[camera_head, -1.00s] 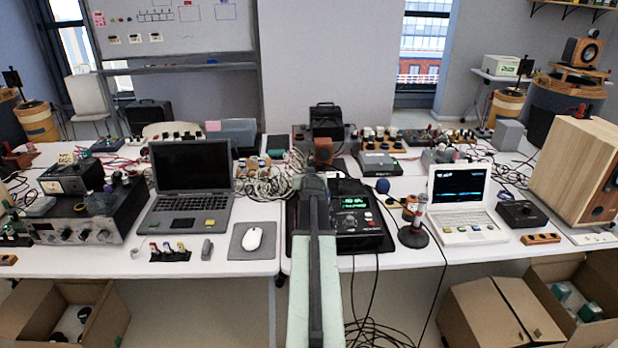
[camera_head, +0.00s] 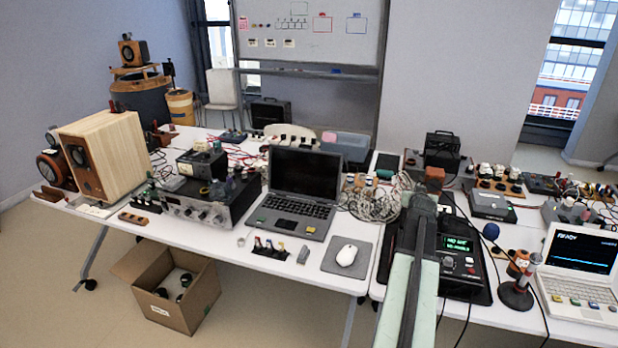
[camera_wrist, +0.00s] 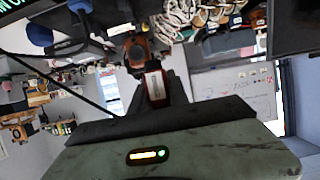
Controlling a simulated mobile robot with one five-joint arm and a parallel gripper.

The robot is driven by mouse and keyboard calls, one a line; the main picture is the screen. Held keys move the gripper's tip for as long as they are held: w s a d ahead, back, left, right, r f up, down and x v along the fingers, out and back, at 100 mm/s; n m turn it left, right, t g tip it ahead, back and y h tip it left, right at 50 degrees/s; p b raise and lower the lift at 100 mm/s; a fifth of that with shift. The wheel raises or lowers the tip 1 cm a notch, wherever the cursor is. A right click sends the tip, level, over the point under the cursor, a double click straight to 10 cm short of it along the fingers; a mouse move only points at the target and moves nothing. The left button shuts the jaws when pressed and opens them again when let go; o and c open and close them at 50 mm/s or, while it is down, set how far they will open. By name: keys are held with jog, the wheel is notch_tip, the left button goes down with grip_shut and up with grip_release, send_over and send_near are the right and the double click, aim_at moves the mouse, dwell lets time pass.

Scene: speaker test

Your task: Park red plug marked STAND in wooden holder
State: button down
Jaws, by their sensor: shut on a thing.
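In the wrist view my gripper (camera_wrist: 157,92) is shut on a red plug (camera_wrist: 154,84) with a pale label; the lettering is too small to read. In the head view my gripper (camera_head: 424,200) is above the bench behind the black instrument with a green display, and my arm hides most of the grip. A reddish-brown block (camera_head: 434,175) shows just beyond it; I cannot tell whether it is the plug. A low wooden strip with dark holes (camera_head: 134,219) lies at the left table's front edge. I cannot tell whether this is the wooden holder.
The instrument (camera_head: 462,245) is beside my arm. A microphone stand (camera_head: 516,290) and white laptop (camera_head: 580,270) stand right. The dark laptop (camera_head: 300,190), mouse (camera_head: 346,256), amplifier (camera_head: 208,200) and wooden speaker (camera_head: 104,150) stand left. An open carton (camera_head: 185,300) is on the floor.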

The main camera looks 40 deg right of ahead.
notch_tip(320, 180, down, 14)
jog(key=b, duration=1.2)
jog(key=shift+r, duration=0.35)
jog(key=shift+f, duration=0.2)
jog(key=c, duration=1.7)
grip_release()
jog(key=shift+f, duration=0.1)
jog(key=o, duration=0.4)
jog(key=shift+o, duration=0.2)
jog(key=p+v, duration=0.1)
jog(key=v, duration=0.1)
jog(key=p+v, duration=0.1)
jog(key=v, duration=0.2)
jog(key=p+v, duration=0.1)
jog(key=v, duration=0.2)
jog(key=shift+d+r, duration=0.2)
jog(key=shift+r, duration=0.1)
jog(key=shift+f, duration=0.1)
